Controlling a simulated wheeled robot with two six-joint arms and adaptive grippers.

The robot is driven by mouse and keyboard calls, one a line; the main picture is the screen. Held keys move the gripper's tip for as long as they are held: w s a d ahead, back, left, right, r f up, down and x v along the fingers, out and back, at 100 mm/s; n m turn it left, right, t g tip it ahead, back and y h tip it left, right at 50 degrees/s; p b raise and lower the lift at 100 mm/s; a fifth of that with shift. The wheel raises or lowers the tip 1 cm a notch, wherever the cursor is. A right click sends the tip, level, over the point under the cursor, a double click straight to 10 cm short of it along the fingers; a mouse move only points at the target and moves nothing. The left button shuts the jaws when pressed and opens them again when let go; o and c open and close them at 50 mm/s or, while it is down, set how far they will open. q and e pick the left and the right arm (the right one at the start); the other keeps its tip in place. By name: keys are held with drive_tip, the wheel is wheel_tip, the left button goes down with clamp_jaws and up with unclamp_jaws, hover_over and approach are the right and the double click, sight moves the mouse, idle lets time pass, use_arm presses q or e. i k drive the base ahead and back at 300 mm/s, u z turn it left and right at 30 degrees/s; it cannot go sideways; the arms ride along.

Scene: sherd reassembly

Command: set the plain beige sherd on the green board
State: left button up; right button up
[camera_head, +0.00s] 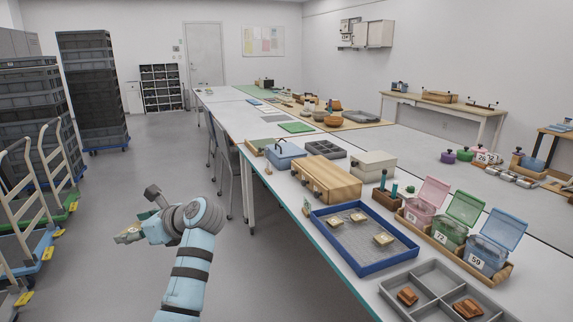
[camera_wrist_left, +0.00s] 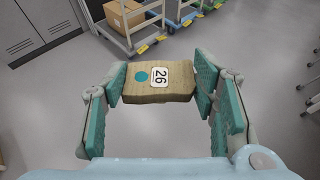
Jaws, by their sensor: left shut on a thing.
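My left gripper (camera_head: 128,234) is shut on a beige sherd (camera_wrist_left: 158,82), out over the floor to the left of the long table. In the left wrist view the sherd sits between the two teal-padded fingers (camera_wrist_left: 160,98). Its face bears a white label reading 26 and a teal dot. In the head view the sherd is small and partly hidden by the gripper. A flat green board (camera_head: 296,127) lies on the table beyond the wooden box. My right gripper is not in view.
A blue-rimmed tray (camera_head: 346,262) with three pale sherds lies on the near table. A grey divided tray (camera_head: 424,291) holds reddish-brown pieces. A wooden box (camera_head: 326,178), a blue case (camera_head: 285,155) and open-lidded bins (camera_head: 487,252) stand around. Carts (camera_head: 45,180) stand left.

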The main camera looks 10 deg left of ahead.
sight(263, 145)
drive_tip(key=u, duration=1)
drive_tip(key=i, duration=3.6)
drive_tip(key=z, duration=1.85)
drive_tip(key=i, duration=0.7)
drive_tip(key=z, duration=0.6)
